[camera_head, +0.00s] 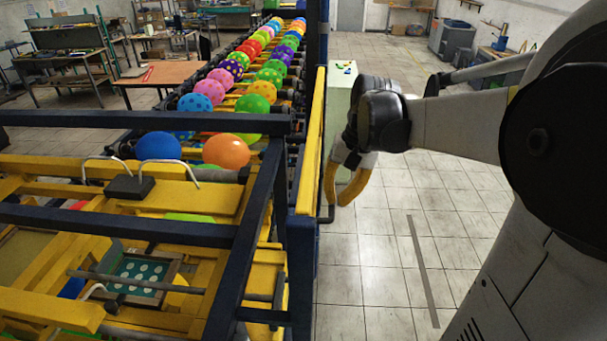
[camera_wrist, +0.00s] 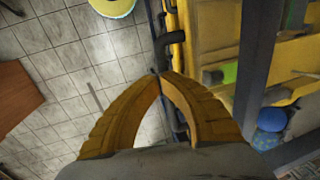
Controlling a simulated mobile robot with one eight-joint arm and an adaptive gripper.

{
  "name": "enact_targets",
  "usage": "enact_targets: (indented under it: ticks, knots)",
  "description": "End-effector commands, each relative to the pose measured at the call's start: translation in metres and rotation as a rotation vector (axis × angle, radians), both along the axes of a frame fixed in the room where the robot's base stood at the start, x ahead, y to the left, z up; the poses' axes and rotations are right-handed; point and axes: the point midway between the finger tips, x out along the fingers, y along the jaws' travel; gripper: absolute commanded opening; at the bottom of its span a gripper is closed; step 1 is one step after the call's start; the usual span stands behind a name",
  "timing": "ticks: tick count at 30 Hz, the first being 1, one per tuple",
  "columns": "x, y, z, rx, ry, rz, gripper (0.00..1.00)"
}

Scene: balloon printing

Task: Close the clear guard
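A tall yellow-edged panel (camera_head: 312,140) with a black handle (camera_head: 327,214) stands along the machine's right side. I take it for the clear guard; its clear sheet is hard to make out, and I cannot tell how far open it is. My gripper (camera_head: 339,198) is beside the panel, at the handle's height. In the wrist view, its two curved yellow fingers (camera_wrist: 159,74) arch together and their tips meet or nearly meet. The black handle (camera_wrist: 162,42) runs right by the tips. I cannot tell whether they grip it.
Dark blue frame bars (camera_head: 255,235) cross the yellow machine (camera_head: 200,200). Dotted balloons (camera_head: 255,103) line the conveyor behind, with a blue balloon (camera_head: 157,147) and an orange one (camera_head: 226,151) nearest. Tiled floor (camera_head: 385,250) is clear right of the panel. A pale cabinet (camera_head: 341,90) stands behind my gripper.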

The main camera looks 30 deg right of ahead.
Motion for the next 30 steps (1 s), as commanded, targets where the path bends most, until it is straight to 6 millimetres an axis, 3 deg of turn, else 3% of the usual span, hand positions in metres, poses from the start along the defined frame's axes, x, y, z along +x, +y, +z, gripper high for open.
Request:
enact_targets:
  ticks: [5,11,24,30]
  knots:
    - [0.0,0.0,-0.007,0.0,0.0,0.0,0.0]
    - [0.0,0.0,-0.042,0.0,0.0,0.0,0.0]
    - [0.0,0.0,-0.19,-0.001,0.001,0.0,0.0]
    - [0.0,0.0,-0.247,-0.001,0.001,0.0,0.0]
